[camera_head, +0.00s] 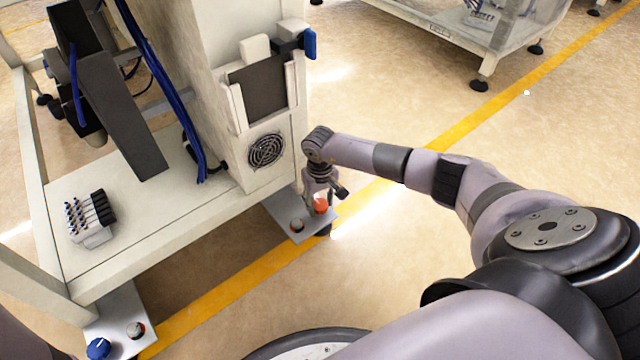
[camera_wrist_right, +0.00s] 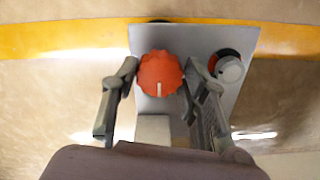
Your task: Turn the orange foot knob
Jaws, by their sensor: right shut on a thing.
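The orange foot knob (camera_head: 320,206) sits on a grey foot plate (camera_head: 279,214) at the machine's near right corner. In the right wrist view the orange knob (camera_wrist_right: 160,75) is round and ribbed, with a white mark toward the lower edge of the picture. My right gripper (camera_head: 321,187) comes down over it from above. In the wrist view the right gripper's fingers (camera_wrist_right: 163,68) stand on both sides of the knob, shut on it. My left gripper is not in view.
A grey knob with a red base (camera_wrist_right: 229,68) sits on the same plate, close to the right finger in the wrist view. Another plate at lower left carries a blue knob (camera_head: 98,348). The machine's white housing (camera_head: 262,182) rises beside my right gripper.

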